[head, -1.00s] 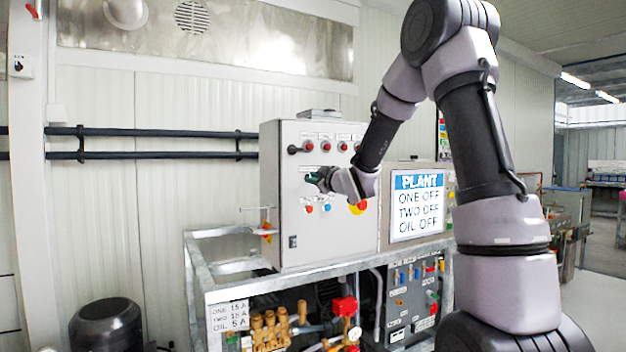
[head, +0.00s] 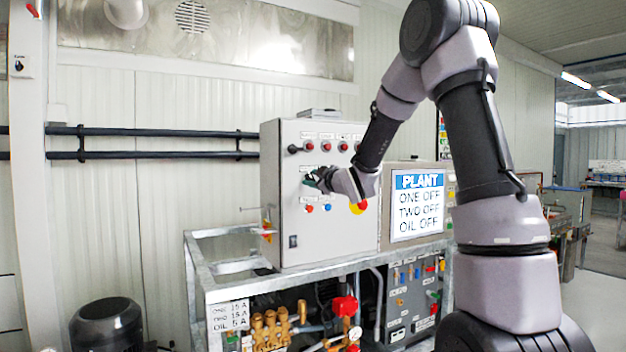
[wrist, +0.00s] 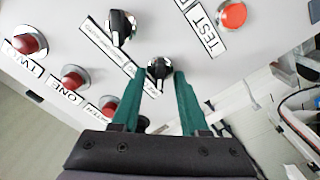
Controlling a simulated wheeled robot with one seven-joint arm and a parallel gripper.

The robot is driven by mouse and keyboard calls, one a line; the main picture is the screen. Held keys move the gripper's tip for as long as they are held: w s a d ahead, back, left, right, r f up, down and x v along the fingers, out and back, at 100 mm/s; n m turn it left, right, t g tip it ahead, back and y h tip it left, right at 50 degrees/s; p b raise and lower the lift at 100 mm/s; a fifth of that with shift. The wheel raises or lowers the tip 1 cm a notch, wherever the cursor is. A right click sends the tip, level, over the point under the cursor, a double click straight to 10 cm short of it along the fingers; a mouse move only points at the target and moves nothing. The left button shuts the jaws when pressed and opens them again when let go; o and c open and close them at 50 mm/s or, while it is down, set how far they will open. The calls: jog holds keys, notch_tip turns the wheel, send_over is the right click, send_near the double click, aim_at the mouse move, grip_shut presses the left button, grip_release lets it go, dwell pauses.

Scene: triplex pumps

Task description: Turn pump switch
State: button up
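The pump switch panel is the front of a light grey control cabinet (head: 335,240). In the wrist view, a black rotary switch knob (wrist: 159,68) with a light pointer mark sits between the tips of my gripper's green fingers. A second black knob (wrist: 121,26) is just up and left of it. My gripper (wrist: 160,76) is open, its fingers apart on either side of the first knob; contact cannot be told. In the head view my gripper (head: 311,179) is at the cabinet front and hides the knob there.
Red lamps (wrist: 75,78) labelled ONE and TWO line the left of the wrist view, and a red button (wrist: 232,15) is by a TEST label. A yellow-and-red stop button (head: 359,207) is close to my wrist. A PLANT screen (head: 417,204) reads ONE OFF, TWO OFF, OIL OFF.

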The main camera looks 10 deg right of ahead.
jog(key=shift+s, duration=0.1)
jog(key=v, duration=1)
jog(key=shift+s, duration=0.3)
jog(key=shift+d, duration=0.15)
jog(key=s+d+m+g+h, duration=0.4)
jog(key=s+d+m+h, duration=0.2)
jog(key=s+m, duration=0.45)
jog(key=s+a+f+m+g+y, duration=0.1)
jog(key=s+m+g, duration=0.2)
jog(key=s, duration=0.6)
jog(key=s+a+f+m+g+y, duration=0.1)
jog(key=s+a+m+g, duration=0.1)
jog(key=s, duration=0.8)
jog(key=shift+s+f+m+g+y, duration=0.3)
jog(key=shift+f+m+g, duration=0.1)
jog(key=shift+m+g, duration=0.25)
